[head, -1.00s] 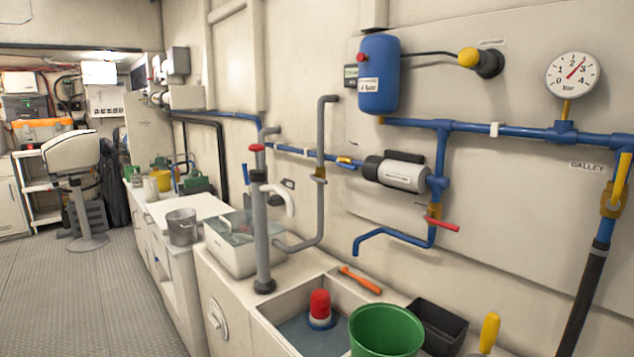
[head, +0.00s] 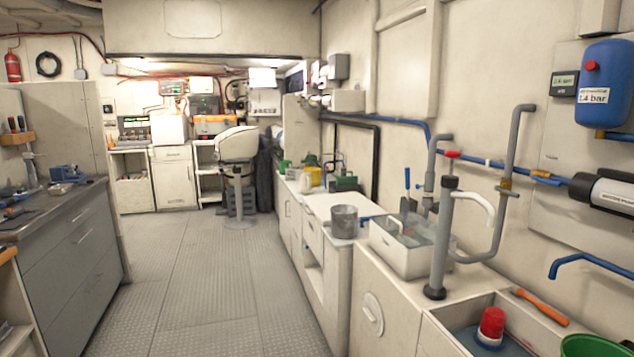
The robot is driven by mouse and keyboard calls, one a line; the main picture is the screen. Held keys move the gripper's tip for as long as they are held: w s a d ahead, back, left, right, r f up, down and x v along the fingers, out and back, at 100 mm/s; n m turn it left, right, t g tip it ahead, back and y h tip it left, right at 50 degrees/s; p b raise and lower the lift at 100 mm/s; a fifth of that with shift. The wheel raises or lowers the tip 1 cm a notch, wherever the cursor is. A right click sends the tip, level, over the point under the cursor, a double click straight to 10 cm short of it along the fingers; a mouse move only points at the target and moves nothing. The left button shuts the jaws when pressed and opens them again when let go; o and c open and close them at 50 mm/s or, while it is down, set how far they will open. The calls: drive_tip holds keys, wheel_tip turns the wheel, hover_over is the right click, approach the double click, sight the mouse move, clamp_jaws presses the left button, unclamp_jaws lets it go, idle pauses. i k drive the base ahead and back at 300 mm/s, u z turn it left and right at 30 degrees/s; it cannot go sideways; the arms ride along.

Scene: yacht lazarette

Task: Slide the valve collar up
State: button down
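A grey upright standpipe (head: 440,240) stands on the white counter at the right, with a wide black foot. A black collar (head: 449,183) sits around its top, just below a red knob (head: 452,154). I cannot tell for certain that this black band is the valve collar. A white curved spout (head: 482,205) leaves the pipe to the right, just below the collar. Brass fittings (head: 505,184) show on the thinner grey pipe behind. My gripper is not in view in the head view.
A sink basin (head: 462,318) with a red-topped float (head: 491,327) and a green bucket (head: 597,346) lie in front. A grey workbench (head: 80,240) lines the left. The metal floor (head: 200,285) between is clear.

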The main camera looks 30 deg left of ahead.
sight(429, 178)
drive_tip(key=u, duration=0.8)
drive_tip(key=k, duration=0.3)
drive_tip(key=u, duration=1.35)
drive_tip(key=i, duration=3.85)
drive_tip(key=z, duration=1.45)
drive_tip(key=i, duration=1)
drive_tip(key=z, duration=1.35)
drive_tip(key=i, duration=0.6)
drive_tip(key=z, duration=0.25)
